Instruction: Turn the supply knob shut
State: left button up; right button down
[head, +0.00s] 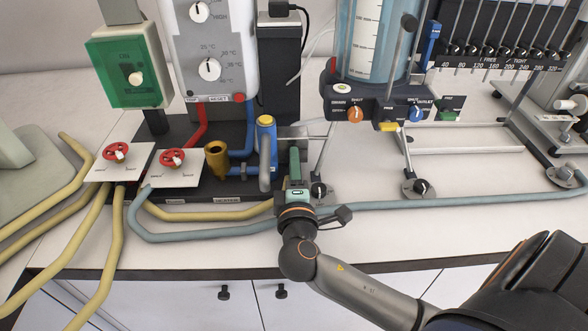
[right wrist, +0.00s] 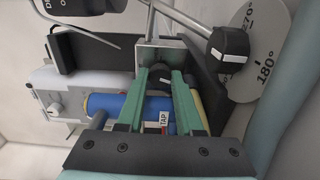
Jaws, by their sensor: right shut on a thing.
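My right gripper (head: 295,153) reaches away from the front edge of the bench, its green fingers beside the blue pipe fitting. In the right wrist view, the fingertips (right wrist: 158,76) are closed on a dark rounded knob (right wrist: 155,75) in front of a grey metal bracket (right wrist: 161,52). I take this to be the supply knob; no readable label shows on it, and the fingers hide its sides. In the head view the gripper hides the knob. How far it is turned cannot be told. My left gripper is not in view.
A blue fitting (right wrist: 115,105) lies close to the fingers in the wrist view. Two red handwheels (head: 116,152) (head: 172,161) stand to the left. A blue hose (head: 450,203) crosses the bench.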

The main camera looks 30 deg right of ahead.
jog(key=shift+m+b, duration=0.3)
jog(key=shift+m, duration=0.3)
jog(key=c, duration=0.6)
grip_release()
jog(key=shift+o, duration=0.2)
